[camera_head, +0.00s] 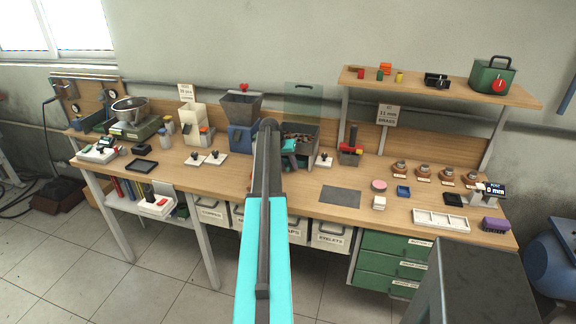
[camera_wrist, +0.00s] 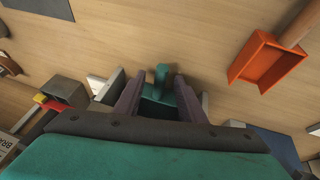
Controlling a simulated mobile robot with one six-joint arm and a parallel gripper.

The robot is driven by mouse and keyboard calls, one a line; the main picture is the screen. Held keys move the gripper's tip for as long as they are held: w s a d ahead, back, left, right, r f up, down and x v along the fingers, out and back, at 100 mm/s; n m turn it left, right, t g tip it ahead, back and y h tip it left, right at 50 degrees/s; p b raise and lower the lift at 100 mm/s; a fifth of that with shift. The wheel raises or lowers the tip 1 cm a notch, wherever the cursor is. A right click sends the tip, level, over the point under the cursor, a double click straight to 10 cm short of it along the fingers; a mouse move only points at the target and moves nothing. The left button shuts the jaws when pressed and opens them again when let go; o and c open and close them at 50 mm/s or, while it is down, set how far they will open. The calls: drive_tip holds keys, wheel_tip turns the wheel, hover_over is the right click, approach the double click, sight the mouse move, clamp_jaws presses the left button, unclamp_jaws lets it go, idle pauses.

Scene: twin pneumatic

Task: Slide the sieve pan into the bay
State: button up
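My gripper (camera_head: 290,147) is low over the middle of the bench, in front of a dark open box (camera_head: 309,131) with a translucent green panel (camera_head: 303,97) above it. In the wrist view my gripper (camera_wrist: 160,78) has its two dark fingers apart. A small teal post (camera_wrist: 162,74) shows between them, with a gap on each side. What the post belongs to is unclear. I cannot tell for sure which thing is the sieve pan or the bay. A round metal pan (camera_head: 130,107) sits on a green machine at the bench's left. My arm hides part of the middle.
An orange scoop (camera_wrist: 268,62) lies on the wood in the wrist view. A shelf (camera_head: 440,86) overhangs the right. Bare wood lies around a grey mat (camera_head: 340,196).

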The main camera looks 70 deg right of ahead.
idle(0.3)
drive_tip(key=b+v, duration=0.4)
drive_tip(key=v, duration=0.9)
drive_tip(key=shift+a+r, duration=0.2)
drive_tip(key=shift+r, duration=0.1)
drive_tip(key=shift+w, duration=0.1)
